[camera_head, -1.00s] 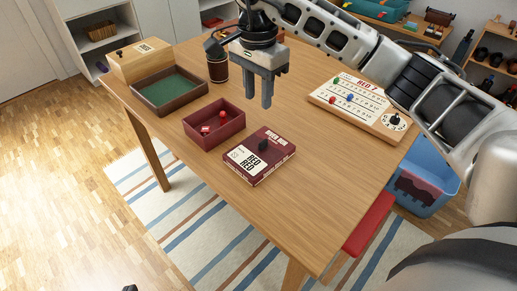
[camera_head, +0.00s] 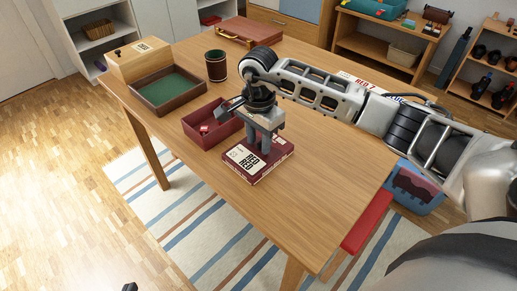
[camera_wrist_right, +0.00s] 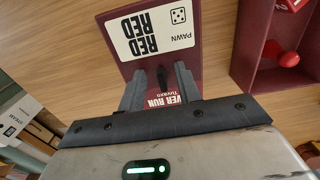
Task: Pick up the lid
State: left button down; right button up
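The lid (camera_head: 248,163) is a flat maroon piece with a white "RED RED" label and lies on the table. In the right wrist view the fingers of my right gripper (camera_wrist_right: 160,85) stand on either side of the knob, with gaps visible. A small dark tip at the bottom edge of the head view seems to be my left gripper (camera_head: 129,287); its fingers cannot be made out.
An open maroon box (camera_head: 197,134) stands just left of the lid, with red pieces inside. A green-lined tray (camera_head: 140,96), a wooden box (camera_head: 130,70) and a dark cup (camera_head: 216,66) stand further back. The table's front is clear.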

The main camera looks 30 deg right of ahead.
grip_shut()
